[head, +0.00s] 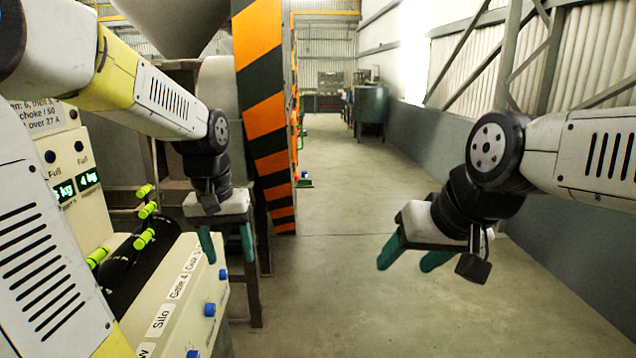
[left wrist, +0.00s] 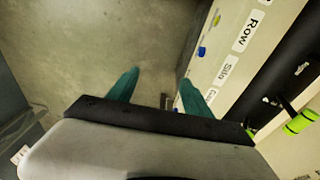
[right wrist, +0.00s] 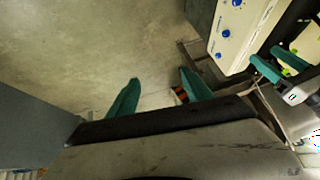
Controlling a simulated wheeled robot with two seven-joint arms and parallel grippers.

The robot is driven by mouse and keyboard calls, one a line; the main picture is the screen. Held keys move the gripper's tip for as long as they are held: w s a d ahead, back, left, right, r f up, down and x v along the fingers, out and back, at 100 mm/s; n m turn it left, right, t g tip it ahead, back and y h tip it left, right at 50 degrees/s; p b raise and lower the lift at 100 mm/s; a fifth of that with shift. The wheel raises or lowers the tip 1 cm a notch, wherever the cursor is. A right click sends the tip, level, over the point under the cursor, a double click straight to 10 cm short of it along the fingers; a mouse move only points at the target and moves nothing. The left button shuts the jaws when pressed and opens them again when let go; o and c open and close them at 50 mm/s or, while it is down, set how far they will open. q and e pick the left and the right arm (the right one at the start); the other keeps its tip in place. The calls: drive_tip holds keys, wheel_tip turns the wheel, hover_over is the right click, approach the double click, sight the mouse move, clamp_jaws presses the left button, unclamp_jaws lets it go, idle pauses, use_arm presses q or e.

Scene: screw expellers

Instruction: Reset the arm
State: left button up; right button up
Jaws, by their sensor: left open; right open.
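My right gripper (head: 408,258) is over the open floor at the right in the head view. Its green fingers are apart and empty, and they also show in the right wrist view (right wrist: 160,97). Both arms are bent, with the grippers pointing down.
The cream control panel (head: 178,318) with blue buttons, labels and green-tipped levers (head: 145,212) stands at the lower left. The striped post (head: 262,105) rises behind my left gripper. A grey wall (head: 560,240) runs along the right. The concrete floor (head: 350,200) between is clear.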

use_arm(q)
drive_tip(key=s+d+r+t, duration=0.1)
drive_tip(key=s+r+t, duration=0.1)
drive_tip(key=s, duration=0.3)
drive_tip(key=s+d+r+m+t+h, duration=0.1)
drive_tip(key=s+d+r+t, duration=0.1)
drive_tip(key=s, duration=0.4)
drive_tip(key=shift+d+r+t+h, duration=0.2)
drive_tip(key=shift+r+t+h, duration=0.15)
drive_tip(key=shift+r, duration=0.5)
